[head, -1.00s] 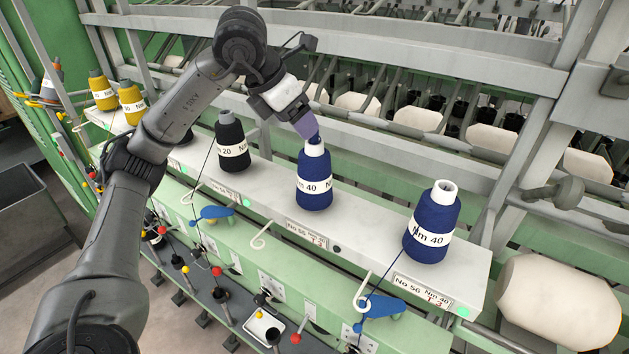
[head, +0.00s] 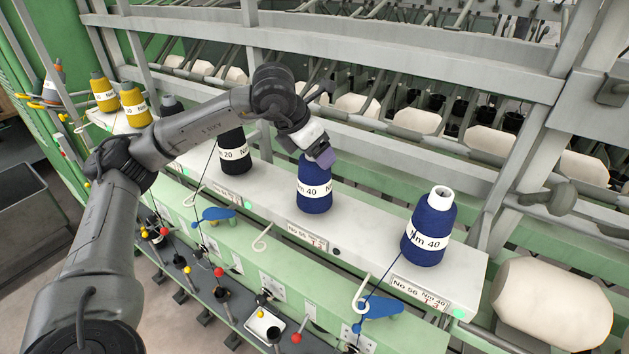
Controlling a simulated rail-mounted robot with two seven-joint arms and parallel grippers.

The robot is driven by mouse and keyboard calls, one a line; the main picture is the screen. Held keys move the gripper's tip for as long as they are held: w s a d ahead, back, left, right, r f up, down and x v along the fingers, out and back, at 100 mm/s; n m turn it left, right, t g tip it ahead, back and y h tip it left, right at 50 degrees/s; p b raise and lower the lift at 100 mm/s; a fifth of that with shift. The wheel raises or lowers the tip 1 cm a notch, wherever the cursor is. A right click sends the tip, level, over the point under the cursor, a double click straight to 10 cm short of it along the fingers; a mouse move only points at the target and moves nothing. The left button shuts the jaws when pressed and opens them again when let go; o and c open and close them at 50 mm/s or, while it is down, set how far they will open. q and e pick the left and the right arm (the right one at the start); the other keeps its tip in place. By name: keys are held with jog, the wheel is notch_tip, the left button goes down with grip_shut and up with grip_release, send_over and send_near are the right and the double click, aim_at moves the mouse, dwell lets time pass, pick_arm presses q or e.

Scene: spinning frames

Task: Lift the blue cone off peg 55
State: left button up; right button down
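The blue cone at peg 55 (head: 314,192) stands upright on the white shelf, with an "Nm 40" band, behind a label (head: 307,237) that seems to read No 55. The fingers and wrist hide the cone's white tube top. I cannot tell whether the fingers are closed on it. The peg itself is hidden. My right gripper is not in view.
A second blue cone (head: 428,228) stands to the right at the No 56 label. A black cone (head: 234,153) stands just left, partly behind my arm. Yellow cones (head: 135,104) are farther left. Grey rails (head: 400,148) run behind the white shelf (head: 370,237).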

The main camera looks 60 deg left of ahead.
pick_arm(q)
jog(key=shift+c, duration=0.2)
jog(key=shift+r, duration=0.1)
jog(key=c, duration=1.3)
